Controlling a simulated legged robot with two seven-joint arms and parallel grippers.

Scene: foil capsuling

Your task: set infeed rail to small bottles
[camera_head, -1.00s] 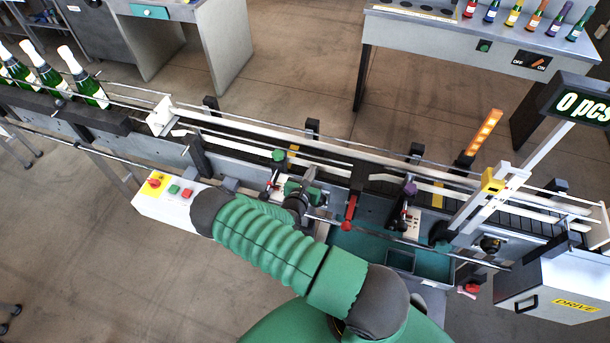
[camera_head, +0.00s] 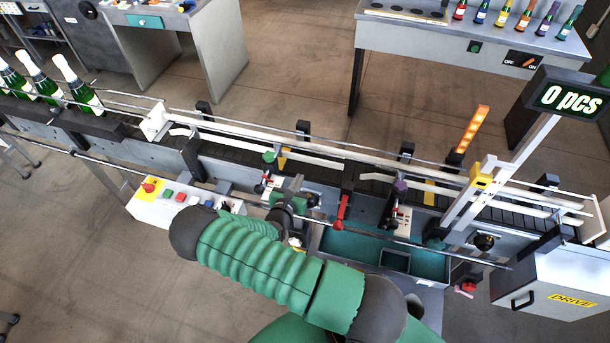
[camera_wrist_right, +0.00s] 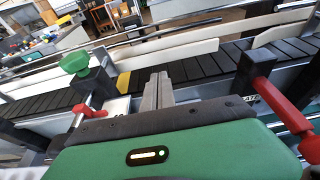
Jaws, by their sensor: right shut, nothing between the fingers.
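The infeed guide rail, a white strip (camera_head: 315,149), runs along the dark conveyor in the head view and shows in the wrist view (camera_wrist_right: 170,50). A green knob (camera_head: 269,156) on a dark post stands at its near side; it is at the left in the wrist view (camera_wrist_right: 75,63). Beside it are a white scale plate (camera_head: 271,184) and a yellow pointer (camera_head: 284,158). A red lever (camera_head: 341,210) stands right of my right gripper (camera_head: 297,184). In the wrist view the gripper's fingers (camera_wrist_right: 157,92) are together and empty, between knob and lever, apart from both. My left gripper is out of view.
A purple knob (camera_head: 400,186) stands further right on a second post. Champagne bottles (camera_head: 75,85) stand at the conveyor's left end. A control box (camera_head: 175,205) sits left of my arm. A teal tray (camera_head: 430,264) and a display post (camera_head: 520,150) are at the right.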

